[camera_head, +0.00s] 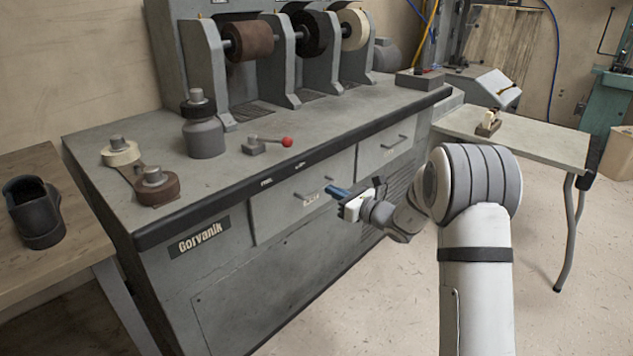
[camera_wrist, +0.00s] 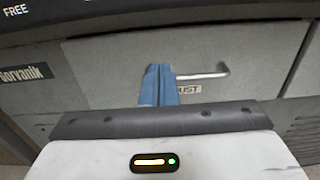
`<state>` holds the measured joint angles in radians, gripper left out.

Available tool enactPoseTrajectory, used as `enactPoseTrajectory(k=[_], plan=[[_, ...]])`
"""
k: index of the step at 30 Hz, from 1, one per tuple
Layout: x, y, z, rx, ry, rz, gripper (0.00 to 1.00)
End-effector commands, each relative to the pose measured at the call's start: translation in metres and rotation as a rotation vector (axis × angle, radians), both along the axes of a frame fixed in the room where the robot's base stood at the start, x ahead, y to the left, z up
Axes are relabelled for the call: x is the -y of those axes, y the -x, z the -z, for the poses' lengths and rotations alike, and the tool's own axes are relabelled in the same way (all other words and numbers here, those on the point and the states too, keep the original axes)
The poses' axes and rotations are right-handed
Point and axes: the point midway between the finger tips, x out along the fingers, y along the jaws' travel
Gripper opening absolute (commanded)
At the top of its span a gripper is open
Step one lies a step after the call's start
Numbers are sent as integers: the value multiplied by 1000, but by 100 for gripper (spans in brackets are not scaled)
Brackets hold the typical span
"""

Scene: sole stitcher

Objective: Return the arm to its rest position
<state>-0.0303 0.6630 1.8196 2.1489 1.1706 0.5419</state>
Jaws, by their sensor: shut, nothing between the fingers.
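My arm reaches forward in the head view, with my gripper (camera_head: 338,191) in front of the grey machine's drawer fronts. The blue fingers are together and hold nothing. In the wrist view the blue fingers of my gripper (camera_wrist: 159,85) point at a drawer front with a bar handle (camera_wrist: 205,75). A label partly reading "UST" sits just below that handle and is partly hidden by the fingers. I cannot tell whether the fingers touch the drawer.
The grey Gorvanik machine (camera_head: 205,290) carries rollers and a red-knobbed lever (camera_head: 287,142). A wooden table with a black shoe (camera_head: 35,212) is at left. A side table (camera_head: 530,140) with a small item stands at right. Open floor lies between the machine and that table.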

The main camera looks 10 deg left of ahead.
Motion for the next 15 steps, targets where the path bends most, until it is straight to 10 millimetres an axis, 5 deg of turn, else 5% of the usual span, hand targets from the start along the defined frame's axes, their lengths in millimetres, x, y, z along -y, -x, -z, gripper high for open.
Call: enactPoseTrajectory(k=[9, 11, 15], plan=[[27, 24, -6, 4, 11, -9, 0], [25, 32, -18, 18, 38, -34, 0], [10, 75, -73, 93, 195, -174, 0]])
